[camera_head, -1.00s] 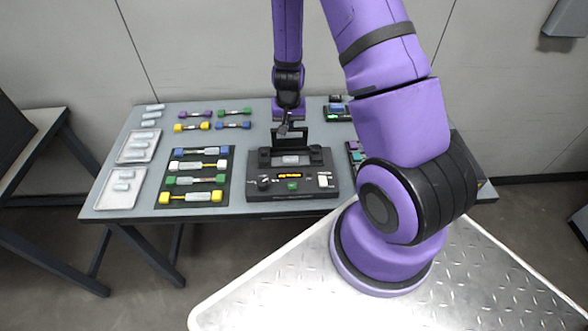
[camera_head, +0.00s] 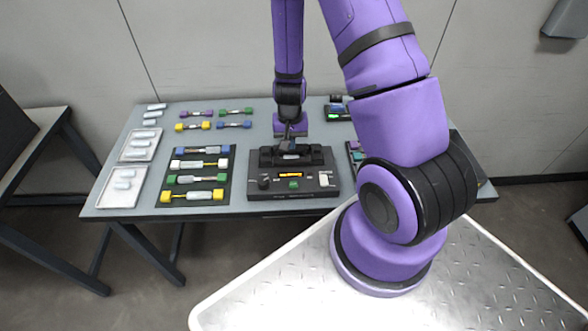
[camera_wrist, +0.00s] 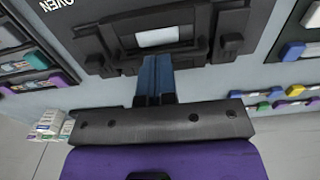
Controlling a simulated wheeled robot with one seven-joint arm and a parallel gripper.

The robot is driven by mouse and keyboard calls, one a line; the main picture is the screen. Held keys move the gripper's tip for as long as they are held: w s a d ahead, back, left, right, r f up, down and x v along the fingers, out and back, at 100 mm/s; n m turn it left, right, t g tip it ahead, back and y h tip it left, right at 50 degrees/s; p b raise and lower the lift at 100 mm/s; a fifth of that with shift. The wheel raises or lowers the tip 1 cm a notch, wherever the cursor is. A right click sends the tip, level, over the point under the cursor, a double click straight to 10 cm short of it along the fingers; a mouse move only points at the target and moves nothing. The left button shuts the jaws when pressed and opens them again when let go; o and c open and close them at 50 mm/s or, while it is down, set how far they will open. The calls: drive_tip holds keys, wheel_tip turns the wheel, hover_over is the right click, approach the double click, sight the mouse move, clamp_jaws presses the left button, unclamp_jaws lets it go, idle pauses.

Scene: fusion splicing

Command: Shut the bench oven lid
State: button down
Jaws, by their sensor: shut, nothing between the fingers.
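The bench oven (camera_head: 265,183) is a black box with an orange display, in the middle of the table. In the head view its lid (camera_head: 290,156) no longer stands upright; it is low over the top, partly hidden by my gripper. In the wrist view the lid (camera_wrist: 190,25) is a dark panel around a pale rectangle, and part of the word OVEN shows at the top left. I cannot tell whether it lies fully flat. My gripper (camera_wrist: 155,72) is shut and empty, its fingertips at the lid's rear edge. Contact is unclear. It also shows in the head view (camera_head: 289,143).
A dark mat (camera_head: 228,180) with several coloured holders lies left of the oven. Several more holders (camera_head: 215,119) lie behind it. Two pale trays (camera_head: 100,200) are at the table's left. A small device with a green screen (camera_head: 336,115) stands at the back right.

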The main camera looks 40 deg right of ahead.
drive_tip(key=shift+w+d+r, duration=0.45)
drive_tip(key=shift+w+d, duration=0.15)
drive_tip(key=shift+w, duration=0.1)
drive_tip(key=shift+w+d+r, duration=0.1)
drive_tip(key=shift+r, duration=1.35)
drive_tip(key=shift+w+d+r, duration=0.1)
drive_tip(key=shift+r, duration=1.3)
drive_tip(key=s+a+r+n+t+y, duration=0.1)
drive_tip(key=s+a+r+n, duration=0.15)
drive_tip(key=r, duration=0.85)
drive_tip(key=s+a+r+n+t, duration=0.15)
drive_tip(key=a+r, duration=0.25)
drive_tip(key=r, duration=0.7)
drive_tip(key=s+a+r+n+t+h, duration=0.1)
drive_tip(key=s+a+r+n+t, duration=0.1)
drive_tip(key=s+r, duration=1.2)
drive_tip(key=shift+s+a+n+t, duration=0.3)
drive_tip(key=shift+s+n+t, duration=0.15)
drive_tip(key=shift+s, duration=0.7)
